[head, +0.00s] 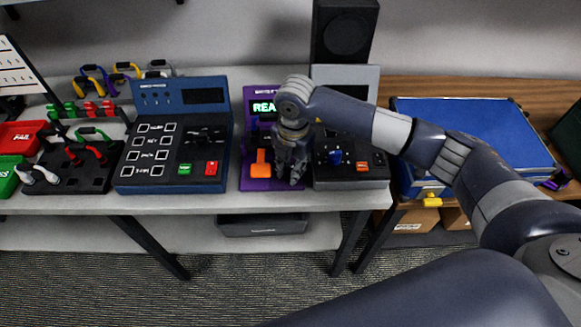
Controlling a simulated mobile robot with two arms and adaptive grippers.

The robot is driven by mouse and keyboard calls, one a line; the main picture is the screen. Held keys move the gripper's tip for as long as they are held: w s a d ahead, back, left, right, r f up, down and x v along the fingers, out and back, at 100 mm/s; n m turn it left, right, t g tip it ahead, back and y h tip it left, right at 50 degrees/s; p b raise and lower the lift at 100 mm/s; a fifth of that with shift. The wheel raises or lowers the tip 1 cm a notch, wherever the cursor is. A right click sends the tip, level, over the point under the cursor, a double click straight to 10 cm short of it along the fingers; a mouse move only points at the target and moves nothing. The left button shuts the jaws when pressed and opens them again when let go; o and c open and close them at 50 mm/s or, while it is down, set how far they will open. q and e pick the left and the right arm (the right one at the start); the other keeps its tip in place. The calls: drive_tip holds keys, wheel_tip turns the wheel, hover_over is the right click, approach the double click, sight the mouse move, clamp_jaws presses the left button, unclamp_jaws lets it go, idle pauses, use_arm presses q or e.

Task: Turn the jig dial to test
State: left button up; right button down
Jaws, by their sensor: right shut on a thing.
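The purple jig (258,189) stands on the grey bench, with a lit green screen (263,106) whose visible letters read "REA". An orange lever-like part (261,163) shows on its front left. My right gripper (291,178) points down over the right part of the jig, right of the orange part. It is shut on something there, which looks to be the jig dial. Its fingers hide the dial, so its setting cannot be read. My left gripper is not in view.
Right of the jig is a black unit with a blue knob (336,157), close to my gripper. Left is a blue tester (172,180) with green and red buttons. A black rack (92,180) of cable connectors stands further left. A blue-topped case (470,130) is at right.

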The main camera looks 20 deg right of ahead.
drive_tip(key=c, duration=1.3)
unclamp_jaws()
drive_tip(key=shift+c, duration=0.2)
drive_tip(key=shift+r, duration=0.2)
wheel_tip(320, 180, up, 12)
drive_tip(key=shift+s+d+f, duration=0.15)
drive_tip(key=shift+s+f, duration=0.1)
